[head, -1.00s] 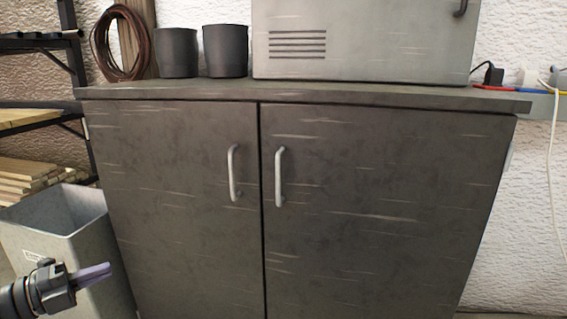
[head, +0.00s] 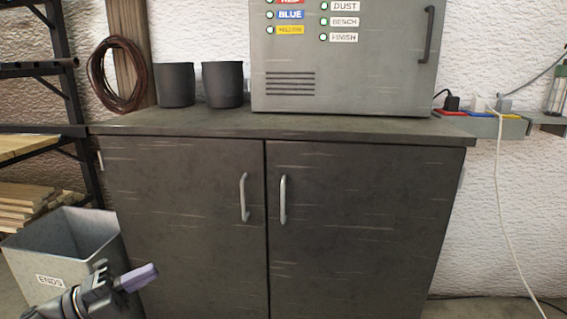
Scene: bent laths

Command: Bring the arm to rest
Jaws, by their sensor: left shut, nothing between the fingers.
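My left gripper (head: 138,279) is at the lower left of the head view, in front of the grey bin and the left edge of the dark cabinet. Its purple-grey fingers are together, with nothing between them, and point right and slightly up. The arm behind it comes in from the bottom left edge. My right gripper is not in view.
A dark cabinet (head: 185,190) with two shut doors fills the middle. A bin (head: 62,246) marked ENDS stands left, near stacked boards (head: 28,205).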

